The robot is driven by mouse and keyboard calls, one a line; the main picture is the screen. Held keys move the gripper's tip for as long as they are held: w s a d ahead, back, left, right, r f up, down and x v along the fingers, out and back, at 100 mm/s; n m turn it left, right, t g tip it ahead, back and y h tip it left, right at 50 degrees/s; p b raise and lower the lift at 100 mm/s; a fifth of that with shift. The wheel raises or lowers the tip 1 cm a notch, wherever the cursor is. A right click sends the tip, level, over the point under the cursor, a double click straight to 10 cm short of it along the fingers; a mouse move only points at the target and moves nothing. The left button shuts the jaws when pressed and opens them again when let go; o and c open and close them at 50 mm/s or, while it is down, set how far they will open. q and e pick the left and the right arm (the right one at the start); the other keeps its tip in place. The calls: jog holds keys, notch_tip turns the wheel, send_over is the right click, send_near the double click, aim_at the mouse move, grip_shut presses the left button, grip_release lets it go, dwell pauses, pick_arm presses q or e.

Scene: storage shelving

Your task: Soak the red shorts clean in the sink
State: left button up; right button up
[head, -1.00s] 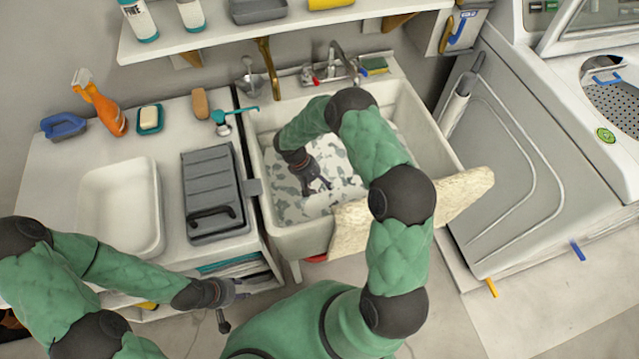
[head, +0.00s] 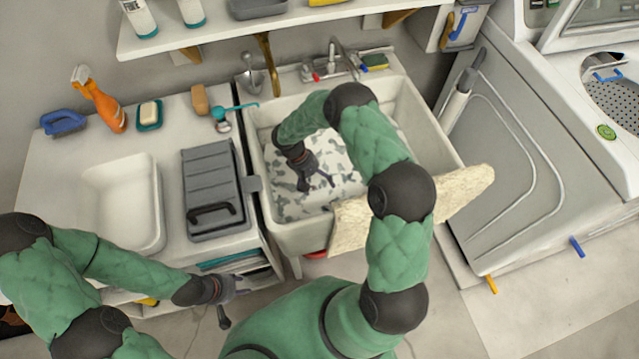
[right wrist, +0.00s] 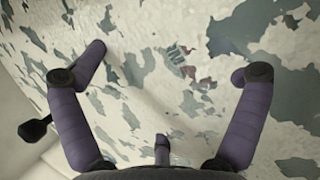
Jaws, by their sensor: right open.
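The white sink (head: 425,140) holds liquid with patchy white foam (head: 285,203) over grey-green areas. My right gripper (head: 322,180) reaches down into the sink basin, over the foam. In the right wrist view, its fingers (right wrist: 168,75) are spread open with nothing between them. A small reddish-brown patch (right wrist: 190,71) shows through the foam there; I cannot tell whether it is the red shorts. No clear outline of the shorts shows in any view. My left gripper (head: 232,300) is open and empty in front of the counter, away from the sink.
A cream, rough-looking slab (head: 465,193) lies across the sink's front, partly behind my right arm. The faucet (head: 340,62) stands at the back. A grey ridged board (head: 212,178) and a white tray (head: 125,172) lie left. The washing machine (head: 540,170) stands right.

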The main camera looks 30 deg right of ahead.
jog(key=v, duration=1.1)
jog(key=shift+r, duration=0.1)
